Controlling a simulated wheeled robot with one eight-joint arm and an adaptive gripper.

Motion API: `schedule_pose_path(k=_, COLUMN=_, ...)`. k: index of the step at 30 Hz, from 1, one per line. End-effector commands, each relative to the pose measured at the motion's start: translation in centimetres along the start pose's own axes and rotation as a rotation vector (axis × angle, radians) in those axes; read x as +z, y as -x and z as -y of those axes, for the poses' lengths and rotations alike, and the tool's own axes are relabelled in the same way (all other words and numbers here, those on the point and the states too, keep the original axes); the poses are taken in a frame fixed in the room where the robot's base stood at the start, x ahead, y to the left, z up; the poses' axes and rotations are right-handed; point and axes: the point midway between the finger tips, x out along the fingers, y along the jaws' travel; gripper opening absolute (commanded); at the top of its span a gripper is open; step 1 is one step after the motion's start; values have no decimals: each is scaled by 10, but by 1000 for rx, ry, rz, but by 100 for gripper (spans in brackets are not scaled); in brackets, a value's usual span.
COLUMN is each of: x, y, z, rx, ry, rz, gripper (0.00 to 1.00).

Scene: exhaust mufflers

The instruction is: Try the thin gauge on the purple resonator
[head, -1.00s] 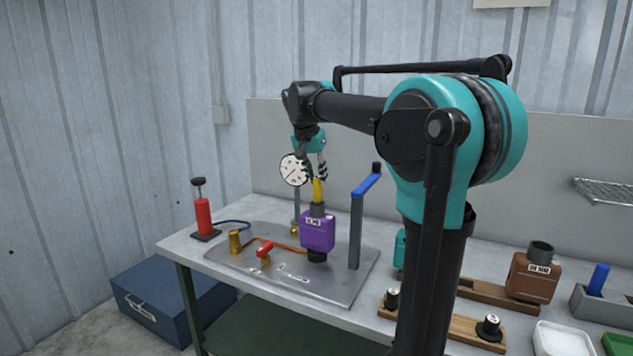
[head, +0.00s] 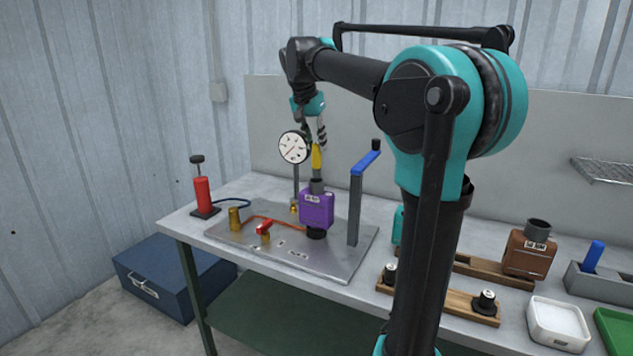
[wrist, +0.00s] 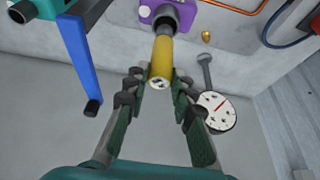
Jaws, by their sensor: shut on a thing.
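The purple resonator (head: 316,209) stands upright on a black seat on the metal plate, its dark neck facing up. My gripper (head: 316,140) is above it, shut on the yellow handle of the gauge (head: 316,157). The handle also shows between the fingertips (wrist: 159,82) in the wrist view, its marked end toward the camera. A grey pin (wrist: 164,28) runs from the handle to the neck of the resonator (wrist: 170,14). Some of the pin shows above the neck; I cannot tell how far its tip is inside.
A dial (head: 293,147) on a post stands left of my gripper. A blue-levered post (head: 356,205) stands right of the resonator. A red pump (head: 203,193) is at left. A brown resonator (head: 529,252), wooden rack (head: 440,302), white tray (head: 558,322) and green tray (head: 615,330) lie right.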

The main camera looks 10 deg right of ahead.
Motion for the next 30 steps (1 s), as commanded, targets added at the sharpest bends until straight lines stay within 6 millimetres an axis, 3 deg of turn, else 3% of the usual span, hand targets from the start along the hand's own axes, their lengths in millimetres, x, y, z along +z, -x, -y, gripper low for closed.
schedule_pose_path(k=21, x=-12, y=29, z=0, rx=0, ry=0, rz=0, gripper=0)
schedule_pose_path(k=30, x=-13, y=32, z=0, rx=0, ry=0, rz=0, gripper=0)
